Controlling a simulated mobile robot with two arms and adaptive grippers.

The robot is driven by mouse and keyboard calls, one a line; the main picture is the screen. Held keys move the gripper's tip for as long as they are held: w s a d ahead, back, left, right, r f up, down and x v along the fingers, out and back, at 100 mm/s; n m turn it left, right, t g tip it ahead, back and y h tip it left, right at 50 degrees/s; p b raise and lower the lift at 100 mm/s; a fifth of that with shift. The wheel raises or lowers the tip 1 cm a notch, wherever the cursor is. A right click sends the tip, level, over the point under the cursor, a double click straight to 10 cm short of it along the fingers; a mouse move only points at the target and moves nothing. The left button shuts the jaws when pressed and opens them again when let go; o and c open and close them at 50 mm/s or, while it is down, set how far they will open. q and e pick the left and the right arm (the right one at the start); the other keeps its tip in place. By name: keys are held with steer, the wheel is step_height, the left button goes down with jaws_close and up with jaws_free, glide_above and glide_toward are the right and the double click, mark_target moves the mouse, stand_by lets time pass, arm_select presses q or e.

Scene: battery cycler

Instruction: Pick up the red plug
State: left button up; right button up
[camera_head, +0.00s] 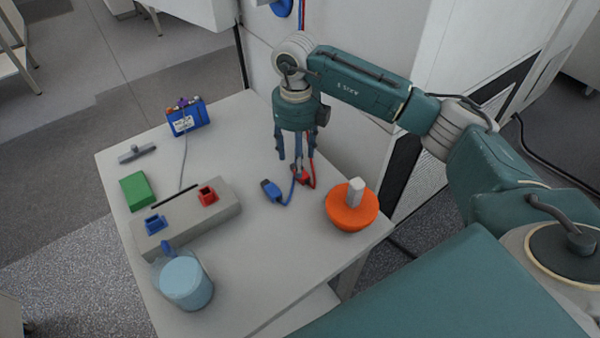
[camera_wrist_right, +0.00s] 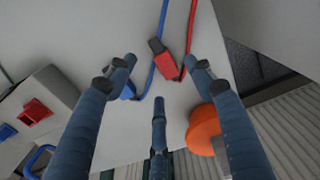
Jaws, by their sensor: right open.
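The red plug (camera_head: 304,178) lies on the table in the camera_head view, with a red cable rising from it. In the wrist view the red plug (camera_wrist_right: 170,65) has a dark end and sits between the spread fingertips, toward the right one. My right gripper (camera_head: 297,160) points down just above the plug, its fingers partly covering it. Its fingers (camera_wrist_right: 160,78) are open, with nothing held. My left gripper is not in view.
A blue plug (camera_head: 271,190) with a blue cable lies just left of the red plug. An orange round object (camera_head: 350,212) with a white knob stands to the right. A grey box (camera_head: 190,222) with red and blue sockets, a battery (camera_head: 187,118), a green block (camera_head: 138,191) and a light-blue container (camera_head: 186,285) occupy the left side.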

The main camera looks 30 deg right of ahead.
step_height(320, 180, down, 4)
steer(key=shift+s+f+p, duration=0.1)
steer(key=shift+p, duration=0.7)
steer(key=shift+f, duration=0.6)
steer(key=c, duration=1.2)
